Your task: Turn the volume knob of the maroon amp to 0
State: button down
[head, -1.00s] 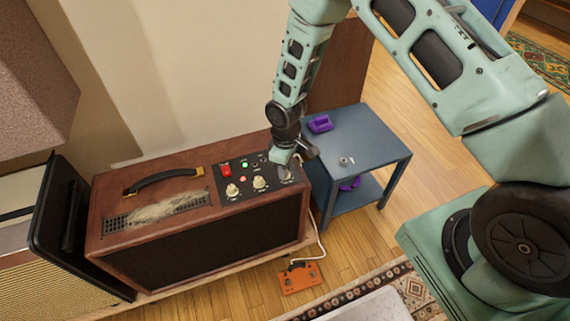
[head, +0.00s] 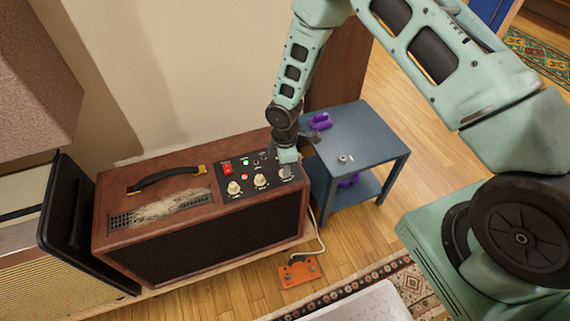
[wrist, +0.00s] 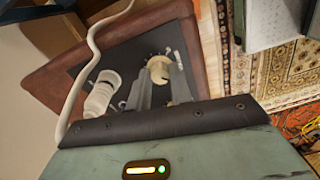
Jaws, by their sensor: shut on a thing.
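The maroon amp (head: 150,250) stands on the left in the head view. Its black control panel (head: 247,193) carries cream knobs, a red switch and small lights. My gripper (head: 285,168) is over the panel's right end, at the rightmost knob (head: 282,174), which it partly hides. In the wrist view my gripper (wrist: 160,80) has its two fingers on either side of that cream knob (wrist: 158,66), shut on it. The left knob (head: 234,187) and middle knob (head: 260,181) are clear of the gripper. The panel's labels are too small to read.
A white cable (wrist: 92,42) runs beside the gripper in the wrist view, near a pale ribbed part (wrist: 102,93). A blue side table (head: 370,135) with a purple object (head: 320,121) stands right of the amp. An orange pedal (head: 298,272) lies on the floor.

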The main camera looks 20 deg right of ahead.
dwell(0.4)
jog(key=c, duration=1.3)
grip_release()
jog(key=shift+o, duration=0.2)
jog(key=shift+r, duration=0.1)
notch_tip(320, 180, up, 17)
jog(key=p, duration=0.2)
jog(key=shift+w, duration=0.25)
jog(key=shift+r, duration=0.1)
